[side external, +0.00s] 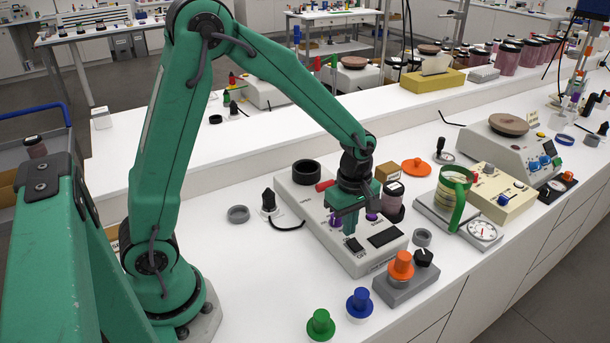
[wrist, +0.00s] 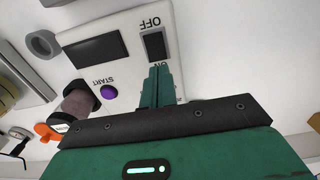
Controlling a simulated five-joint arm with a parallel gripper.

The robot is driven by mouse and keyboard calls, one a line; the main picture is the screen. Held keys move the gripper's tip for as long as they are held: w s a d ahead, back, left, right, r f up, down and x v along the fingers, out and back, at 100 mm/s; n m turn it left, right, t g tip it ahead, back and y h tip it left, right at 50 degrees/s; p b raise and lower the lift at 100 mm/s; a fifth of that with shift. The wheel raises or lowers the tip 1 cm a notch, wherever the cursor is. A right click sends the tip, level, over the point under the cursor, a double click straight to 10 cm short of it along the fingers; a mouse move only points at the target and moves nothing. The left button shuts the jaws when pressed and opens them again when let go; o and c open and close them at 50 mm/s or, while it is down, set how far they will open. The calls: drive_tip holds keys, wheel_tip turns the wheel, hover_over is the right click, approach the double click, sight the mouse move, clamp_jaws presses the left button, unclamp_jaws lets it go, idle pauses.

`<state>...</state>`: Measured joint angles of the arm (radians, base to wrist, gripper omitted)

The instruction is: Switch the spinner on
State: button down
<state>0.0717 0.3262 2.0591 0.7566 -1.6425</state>
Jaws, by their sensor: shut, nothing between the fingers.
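The spinner (side external: 397,252) is a pale box on the white bench with a black ring (side external: 306,171) at its far end. Its near end has a black rocker switch (side external: 354,244) and a dark display (side external: 384,238). In the wrist view the switch (wrist: 155,43) is marked OFF at its upper end and ON at its lower end, close to the display (wrist: 97,49). A purple START button (wrist: 108,92) is beside them. My gripper (side external: 349,224) is shut and empty over the panel. Its fingertips (wrist: 157,68) are at the ON end; I cannot tell whether they touch.
A jar with dark contents (side external: 393,202) stands right beside the spinner. A grey block with an orange knob (side external: 401,265) is in front of it, near blue (side external: 360,303) and green (side external: 321,324) knobs.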

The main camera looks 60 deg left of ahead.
sight(343, 242)
drive_tip(key=shift+f, duration=0.65)
idle(0.4)
drive_tip(key=shift+r, duration=2.05)
drive_tip(key=shift+r, duration=0.1)
wheel_tip(343, 242, up, 8)
drive_tip(key=shift+f, duration=0.2)
drive_tip(key=shift+s+r, duration=0.1)
drive_tip(key=s+a+r+m+t, duration=0.1)
drive_tip(key=s+r+m+t, duration=0.1)
drive_tip(key=s+m, duration=0.6)
drive_tip(key=s+a+r+m+t, duration=0.1)
drive_tip(key=s+r+m+t, duration=0.2)
drive_tip(key=s+m, duration=0.5)
drive_tip(key=shift+s+a+r+m+t, duration=0.2)
drive_tip(key=shift+a+r+m+t, duration=0.15)
drive_tip(key=shift+r+m, duration=0.6)
